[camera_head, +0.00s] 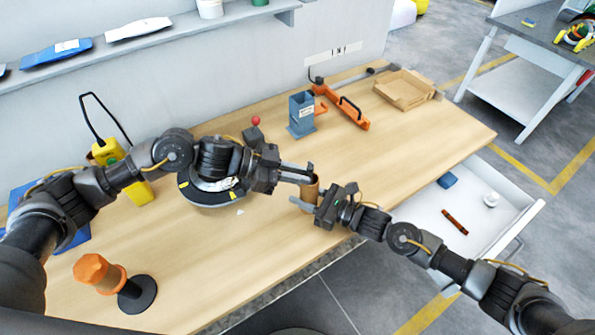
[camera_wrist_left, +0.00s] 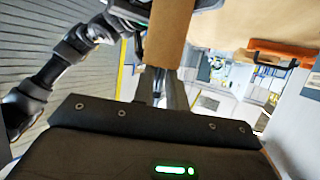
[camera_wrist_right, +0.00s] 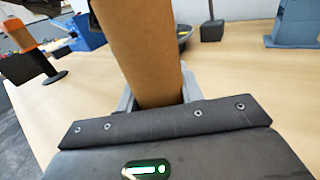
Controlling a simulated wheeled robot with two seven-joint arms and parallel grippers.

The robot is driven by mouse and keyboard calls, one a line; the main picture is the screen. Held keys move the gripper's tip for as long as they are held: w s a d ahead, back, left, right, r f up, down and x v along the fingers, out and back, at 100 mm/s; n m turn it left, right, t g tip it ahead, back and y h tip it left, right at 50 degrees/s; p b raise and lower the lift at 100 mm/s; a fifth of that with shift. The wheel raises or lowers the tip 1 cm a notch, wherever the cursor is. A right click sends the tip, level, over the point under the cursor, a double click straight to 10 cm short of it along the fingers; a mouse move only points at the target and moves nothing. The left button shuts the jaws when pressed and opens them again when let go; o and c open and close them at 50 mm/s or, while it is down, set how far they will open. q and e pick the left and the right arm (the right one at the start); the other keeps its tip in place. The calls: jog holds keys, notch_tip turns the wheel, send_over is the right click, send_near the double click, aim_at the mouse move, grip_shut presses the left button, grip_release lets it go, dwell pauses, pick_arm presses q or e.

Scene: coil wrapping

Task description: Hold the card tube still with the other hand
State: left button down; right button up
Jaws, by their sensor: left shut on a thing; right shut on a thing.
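The brown card tube (camera_head: 309,191) stands between my two grippers over the front edge area of the table. My left gripper (camera_head: 308,175) comes in from the left and is shut on the tube near its upper part. In the left wrist view the tube (camera_wrist_left: 168,35) runs up from between the fingers. My right gripper (camera_head: 308,206) is shut on the tube lower down, from the right. In the right wrist view the tube (camera_wrist_right: 142,50) leans slightly and fills the space between the fingers. The tube's lower end is hidden in the head view.
A blue-grey holder (camera_head: 301,115), an orange tool (camera_head: 350,110) and a cardboard tray (camera_head: 404,90) stand farther back. An open white drawer (camera_head: 470,200) is at right.

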pick_arm(q)
jog(key=shift+s+a+f, duration=0.1)
jog(key=shift+f, duration=0.35)
jog(key=c, duration=1.5)
grip_release()
jog(key=shift+f, duration=0.15)
jog(key=shift+o, duration=0.2)
jog(key=shift+a, duration=0.1)
jog(key=shift+o, duration=0.6)
jog(key=w+r+v, duration=0.1)
jog(key=v, duration=0.9)
jog(key=shift+s+a, duration=0.2)
jog(key=shift+s, duration=0.25)
pick_arm(e)
jog(key=shift+f, duration=0.1)
pick_arm(q)
jog(key=shift+s+a+r, duration=0.1)
jog(key=shift+a+r, duration=0.3)
jog(key=shift+a, duration=0.1)
pick_arm(e)
jog(key=shift+s+f, duration=0.1)
jog(key=shift+s, duration=0.05)
jog(key=o, duration=1.1)
jog(key=shift+c, duration=0.2)
